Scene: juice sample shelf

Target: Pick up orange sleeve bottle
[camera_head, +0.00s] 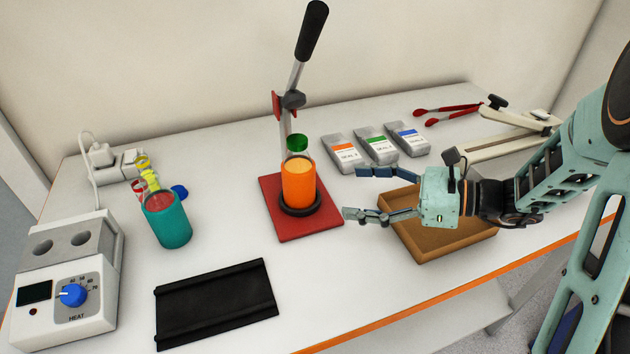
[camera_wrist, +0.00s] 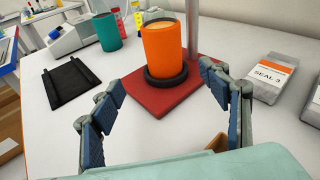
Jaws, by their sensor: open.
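The orange sleeve bottle (camera_head: 298,185) stands upright in a black ring (camera_head: 300,208) on the red base (camera_head: 283,220) of a lever press. Its open top shows a pale orange fill. In the wrist view the orange sleeve bottle (camera_wrist: 163,55) is ahead of the fingers, upper middle. My gripper (camera_head: 362,192) is open and empty, to the right of the bottle and apart from it. In the wrist view my gripper (camera_wrist: 160,105) has its two blue-padded fingers spread wide, with the red base beyond them.
The press lever (camera_head: 300,70) rises behind the bottle. A wooden tray (camera_head: 432,248) lies under my gripper. Grey seal packs (camera_head: 376,148) lie behind it. A teal cup (camera_head: 166,220), a black rack (camera_head: 216,303) and a heater (camera_head: 65,285) are at left. Red tongs (camera_head: 447,112) lie at back right.

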